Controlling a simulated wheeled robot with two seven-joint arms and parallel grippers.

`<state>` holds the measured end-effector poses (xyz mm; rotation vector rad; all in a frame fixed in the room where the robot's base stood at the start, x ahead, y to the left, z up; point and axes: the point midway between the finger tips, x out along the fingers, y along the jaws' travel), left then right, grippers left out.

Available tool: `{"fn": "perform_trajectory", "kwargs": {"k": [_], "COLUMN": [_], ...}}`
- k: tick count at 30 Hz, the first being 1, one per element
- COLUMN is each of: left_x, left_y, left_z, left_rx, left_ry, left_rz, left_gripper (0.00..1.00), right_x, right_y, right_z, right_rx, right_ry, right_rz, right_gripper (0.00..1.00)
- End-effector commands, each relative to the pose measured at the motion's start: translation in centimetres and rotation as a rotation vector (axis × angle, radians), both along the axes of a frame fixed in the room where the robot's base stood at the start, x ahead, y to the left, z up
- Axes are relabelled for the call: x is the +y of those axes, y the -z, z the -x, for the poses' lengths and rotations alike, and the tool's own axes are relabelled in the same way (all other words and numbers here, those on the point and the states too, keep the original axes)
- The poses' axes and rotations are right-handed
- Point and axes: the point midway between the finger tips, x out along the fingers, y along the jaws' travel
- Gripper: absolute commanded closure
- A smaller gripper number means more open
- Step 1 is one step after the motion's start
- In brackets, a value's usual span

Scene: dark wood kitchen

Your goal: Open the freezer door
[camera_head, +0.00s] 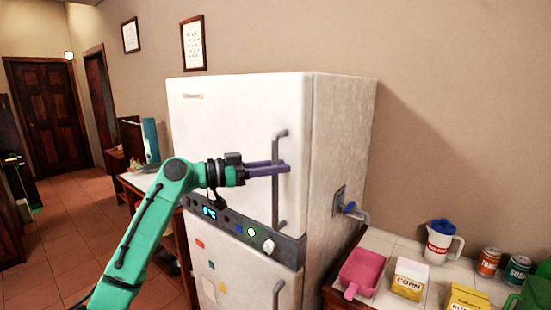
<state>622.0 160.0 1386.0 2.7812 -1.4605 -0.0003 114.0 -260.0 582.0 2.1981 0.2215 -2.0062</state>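A white two-door fridge-freezer (345,110) stands against the wall in the middle of the view. Its upper door (235,115) looks closed flush with the body. A long grey vertical handle (279,208) runs along the upper door's right edge. My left gripper (286,168) reaches in from the left at the handle's middle height. Its purple fingers overlap the handle in the picture. I cannot tell whether they are around it, touching it or just in front of it. The gap between the fingers is unclear. My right gripper is out of view.
A panel with a display and knob (268,247) separates the upper door from the lower door (225,270). A tiled counter at right holds a pink scoop-like container (362,270), a corn box (410,277), a pitcher (440,243) and cans (488,262). Open floor (70,240) lies left.

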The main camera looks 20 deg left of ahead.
Motion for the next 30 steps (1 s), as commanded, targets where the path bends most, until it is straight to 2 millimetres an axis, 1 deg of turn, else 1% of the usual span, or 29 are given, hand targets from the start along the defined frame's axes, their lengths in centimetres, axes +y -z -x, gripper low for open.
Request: {"fn": "perform_trajectory", "kwargs": {"k": [5,6,8,9,30], "left_x": [-0.01,0.00,0.01,0.02,0.04], "left_y": [0.10,0.10,0.10,0.10,0.08], "left_z": [-0.03,-0.02,-0.02,-0.02,-0.01], "left_rx": [0.000,0.000,0.000,0.000,0.000], "left_ry": [0.000,0.000,0.000,-0.001,-0.001], "left_rz": [0.000,0.000,0.000,0.000,0.000], "left_gripper": [0.65,0.73,0.96,1.00,1.00], "right_x": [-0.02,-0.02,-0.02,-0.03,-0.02], "right_y": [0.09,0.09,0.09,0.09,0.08], "right_z": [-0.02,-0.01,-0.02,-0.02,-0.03], "right_rx": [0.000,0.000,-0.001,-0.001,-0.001], "right_ry": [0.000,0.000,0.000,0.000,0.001], "right_rz": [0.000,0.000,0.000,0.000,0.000], "right_gripper": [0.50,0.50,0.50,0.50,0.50]}}
